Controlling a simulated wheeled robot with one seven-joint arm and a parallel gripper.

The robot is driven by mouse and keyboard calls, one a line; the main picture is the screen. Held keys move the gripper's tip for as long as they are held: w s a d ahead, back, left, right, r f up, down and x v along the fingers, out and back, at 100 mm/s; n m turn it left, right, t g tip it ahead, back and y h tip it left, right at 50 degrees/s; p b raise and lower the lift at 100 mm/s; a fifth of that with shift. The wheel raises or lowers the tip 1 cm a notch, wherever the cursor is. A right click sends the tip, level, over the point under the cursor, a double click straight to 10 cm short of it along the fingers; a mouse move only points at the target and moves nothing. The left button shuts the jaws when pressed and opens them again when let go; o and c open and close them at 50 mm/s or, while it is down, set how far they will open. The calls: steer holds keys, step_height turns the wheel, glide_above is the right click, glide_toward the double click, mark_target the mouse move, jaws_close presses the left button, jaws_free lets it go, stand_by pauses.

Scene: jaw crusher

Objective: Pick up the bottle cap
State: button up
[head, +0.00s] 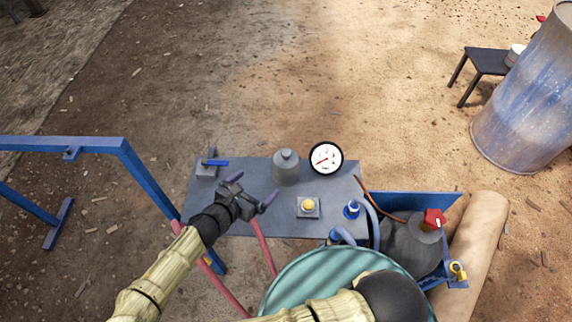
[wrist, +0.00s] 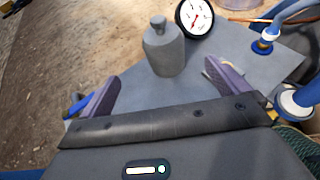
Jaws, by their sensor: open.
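A grey bottle-shaped object (head: 286,170) stands upright on the grey metal table, with a small rounded cap (head: 287,154) on top. In the wrist view the bottle (wrist: 164,52) and its cap (wrist: 158,22) show ahead, between the two purple fingers in the picture. My gripper (head: 254,188) is open and empty, left of and nearer than the bottle, apart from it; its fingers also frame the wrist view (wrist: 161,72). A dark canister (head: 408,243) at the right has a red cap-like top (head: 433,218). I cannot tell for certain which is the task's cap.
The grey table (head: 240,170) holds a dial gauge (head: 326,158) right behind the bottle, a yellow button (head: 308,204) and a blue-handled valve (head: 213,163). Blue hose fittings (head: 351,210) stand at the right. A blue frame (head: 110,145) is left. A barrel (head: 525,105) stands far right.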

mark_target(282, 163)
steer(key=b+x, duration=0.4)
steer(key=x, duration=0.2)
steer(key=b+x, duration=0.4)
steer(key=x, duration=0.1)
steer(key=shift+w+d+f, duration=0.2)
steer(key=shift+f, duration=0.15)
steer(key=shift+w+d+r, duration=0.1)
steer(key=shift+w+d, duration=0.05)
steer(key=shift+w, duration=0.05)
steer(key=b+x, duration=0.4)
steer(key=shift+d, duration=0.25)
steer(key=shift+w+d, duration=0.25)
steer(key=shift+w, duration=0.25)
